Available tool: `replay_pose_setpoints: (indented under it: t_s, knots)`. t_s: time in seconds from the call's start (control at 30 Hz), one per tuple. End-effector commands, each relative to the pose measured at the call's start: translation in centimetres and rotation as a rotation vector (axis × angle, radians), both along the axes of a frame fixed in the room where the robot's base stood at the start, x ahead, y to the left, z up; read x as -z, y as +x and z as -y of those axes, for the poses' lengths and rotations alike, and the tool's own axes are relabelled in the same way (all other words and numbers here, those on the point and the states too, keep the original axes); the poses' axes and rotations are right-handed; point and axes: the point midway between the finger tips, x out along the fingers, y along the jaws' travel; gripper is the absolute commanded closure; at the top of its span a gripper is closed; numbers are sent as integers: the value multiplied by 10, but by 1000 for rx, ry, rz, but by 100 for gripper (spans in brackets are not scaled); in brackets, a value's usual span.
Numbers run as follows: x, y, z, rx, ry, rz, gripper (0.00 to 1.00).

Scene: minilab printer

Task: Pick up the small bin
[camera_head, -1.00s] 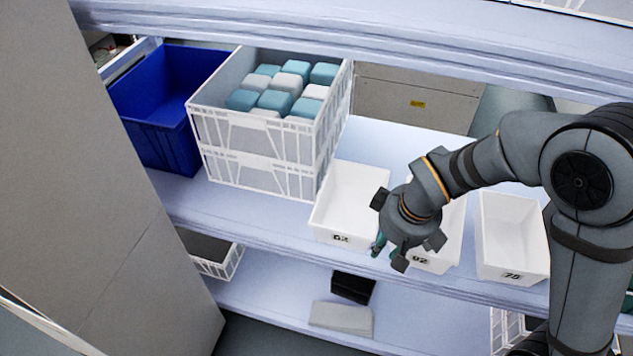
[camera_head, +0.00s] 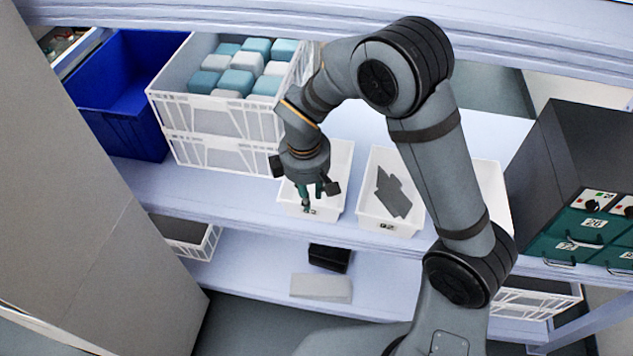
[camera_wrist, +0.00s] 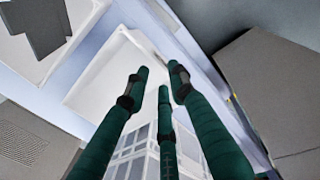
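Small white bins stand in a row on the shelf. The leftmost white bin (camera_head: 343,166) is partly hidden by my gripper and arm; its visible inside looks empty. My gripper (camera_head: 313,200) is over the front part of this bin, fingers pointing down. In the wrist view, the gripper (camera_wrist: 161,80) shows three green fingers spread apart with nothing between them. A pale bin (camera_wrist: 108,72) lies beyond them. I cannot tell whether the fingers touch it. The middle white bin (camera_head: 375,217) holds dark grey flat pieces. A third white bin (camera_head: 489,181) is mostly behind my arm.
A white crate (camera_head: 215,150) with teal and white blocks stands close left of the bins, a blue bin (camera_head: 130,125) beyond it. A dark drawer cabinet (camera_head: 560,160) stands right. The upper shelf (camera_head: 300,22) runs overhead. A lower shelf (camera_head: 375,290) is below.

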Motion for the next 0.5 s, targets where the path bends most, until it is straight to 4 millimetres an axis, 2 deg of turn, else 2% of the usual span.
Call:
replay_pose_setpoints:
  t_s: [0.1,0.27,0.5]
  knots:
    - [14,1,0,0,-1,-1,76]
    - [26,3,1,2,-1,0,76]
    - [61,6,2,4,-1,0,76]
